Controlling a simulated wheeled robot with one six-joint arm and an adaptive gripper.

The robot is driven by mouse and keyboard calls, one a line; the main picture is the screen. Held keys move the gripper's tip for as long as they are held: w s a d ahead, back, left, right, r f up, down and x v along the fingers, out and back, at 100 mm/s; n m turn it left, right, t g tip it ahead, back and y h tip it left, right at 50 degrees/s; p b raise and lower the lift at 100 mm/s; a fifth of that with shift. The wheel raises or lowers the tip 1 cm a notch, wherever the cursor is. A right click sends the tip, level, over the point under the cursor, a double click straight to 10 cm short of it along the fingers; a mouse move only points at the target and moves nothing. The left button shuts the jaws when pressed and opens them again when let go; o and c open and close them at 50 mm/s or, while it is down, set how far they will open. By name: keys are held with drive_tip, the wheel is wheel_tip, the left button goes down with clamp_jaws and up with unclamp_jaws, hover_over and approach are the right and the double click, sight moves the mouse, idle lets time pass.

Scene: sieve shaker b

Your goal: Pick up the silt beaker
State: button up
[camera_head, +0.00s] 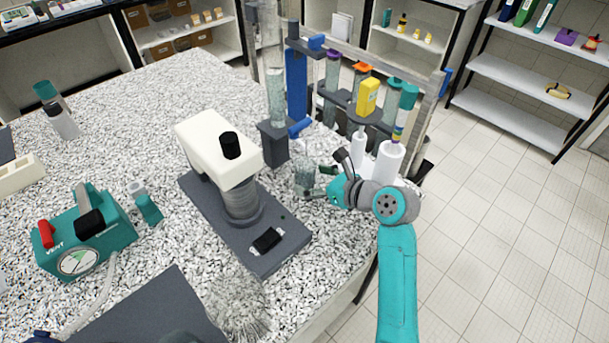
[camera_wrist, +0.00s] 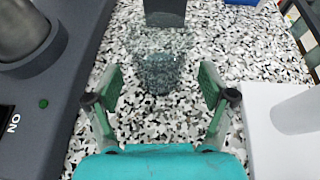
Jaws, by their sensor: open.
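The silt beaker seems to be the small clear glass beaker (camera_head: 305,178) on the speckled bench, right of the sieve shaker (camera_head: 240,190). Its label, if any, cannot be read. In the wrist view the beaker (camera_wrist: 158,72) stands ahead of my fingers, roughly centred between them, its see-through walls blending with the speckles. My gripper (camera_head: 322,182) is low over the bench, close to the beaker's right side. In the wrist view my gripper (camera_wrist: 160,98) has its two green fingers spread wide with nothing between the tips.
The shaker's dark base (camera_wrist: 62,80) lies close on the left. A white block (camera_wrist: 285,125) is close on the right. A dark stand foot (camera_wrist: 165,10) stands behind the beaker. A rack with tubes and a yellow bottle (camera_head: 367,97) rises behind. A teal pump (camera_head: 85,235) stands far left.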

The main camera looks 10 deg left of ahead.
drive_tip(key=shift+x, duration=1.25)
drive_tip(key=c, duration=1.4)
drive_tip(key=shift+r, duration=0.1)
